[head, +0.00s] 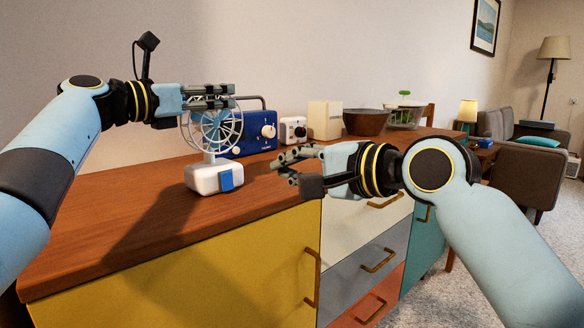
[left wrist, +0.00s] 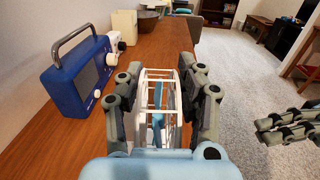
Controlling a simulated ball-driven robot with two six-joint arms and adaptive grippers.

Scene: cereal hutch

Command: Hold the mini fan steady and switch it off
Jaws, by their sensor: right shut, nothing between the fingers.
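The mini fan (head: 201,178) stands upright near the front of the wooden cabinet top, with a white base, a blue rocker switch (head: 226,178) on the base's front and a round wire cage (head: 213,130). My left gripper (head: 222,97) is at the top of the cage. In the left wrist view its fingers (left wrist: 160,75) lie on both sides of the cage (left wrist: 158,105) and appear closed against it. My right gripper (head: 284,164) is shut and empty, right of the fan base and apart from it, pointing toward it. It also shows in the left wrist view (left wrist: 288,124).
A blue radio (head: 256,130) with a handle stands just behind the fan. A small white device (head: 293,129), a cream box (head: 325,119) and a brown bowl (head: 366,122) stand further right along the wall. The cabinet top (head: 110,218) is clear left of the fan.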

